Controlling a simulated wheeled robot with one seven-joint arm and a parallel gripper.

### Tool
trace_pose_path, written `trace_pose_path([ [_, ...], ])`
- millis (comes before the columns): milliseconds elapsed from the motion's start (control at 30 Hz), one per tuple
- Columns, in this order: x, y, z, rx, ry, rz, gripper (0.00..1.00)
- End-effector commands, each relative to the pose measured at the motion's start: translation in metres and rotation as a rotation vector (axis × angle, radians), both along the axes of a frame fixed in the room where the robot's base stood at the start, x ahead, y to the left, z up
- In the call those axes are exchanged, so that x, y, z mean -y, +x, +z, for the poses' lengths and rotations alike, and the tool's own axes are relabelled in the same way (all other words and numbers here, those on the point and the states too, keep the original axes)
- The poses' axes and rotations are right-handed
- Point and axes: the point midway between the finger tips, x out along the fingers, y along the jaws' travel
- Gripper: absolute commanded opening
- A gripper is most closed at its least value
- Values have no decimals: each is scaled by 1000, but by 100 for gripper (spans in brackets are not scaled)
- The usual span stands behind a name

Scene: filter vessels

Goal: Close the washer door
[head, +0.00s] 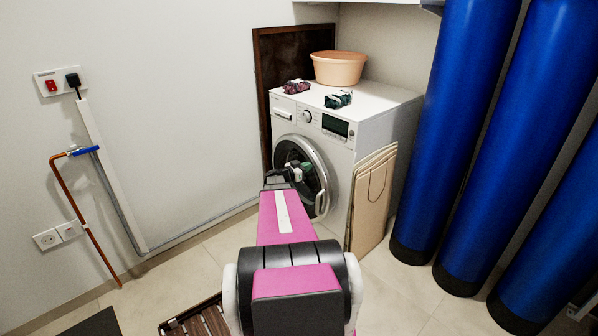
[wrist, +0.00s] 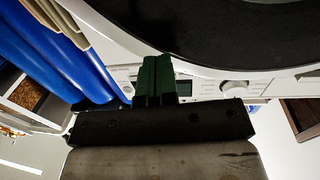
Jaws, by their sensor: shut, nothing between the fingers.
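The white washer (head: 345,165) stands against the back wall. Its round door (head: 322,178), with a pale grey ring and dark glass, is on the front, with a handle at its lower right. I cannot tell whether it stands slightly ajar or flush. My gripper (head: 299,167) is in front of the door, hiding part of the glass. In the wrist view, upside down, the shut green fingers of my gripper (wrist: 157,62) hold nothing and overlap the white rim of the door (wrist: 215,70). Contact cannot be told. The control panel shows behind them.
A peach basin (head: 338,69) and crumpled cloths (head: 338,99) sit on the washer. A folded beige board (head: 371,200) leans at its right side. Tall blue vessels (head: 450,130) stand on the right. A slatted wooden item (head: 193,318) lies at the lower left.

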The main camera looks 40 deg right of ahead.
Motion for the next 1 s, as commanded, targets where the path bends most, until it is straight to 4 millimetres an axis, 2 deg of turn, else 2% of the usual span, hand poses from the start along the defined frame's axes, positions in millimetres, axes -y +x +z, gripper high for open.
trace_pose_path([
  [200,13,0,0,-1,0,1,0],
  [633,18,0,0,0,0,1,0],
  [1000,70,-3,0,0,0,0,0],
])
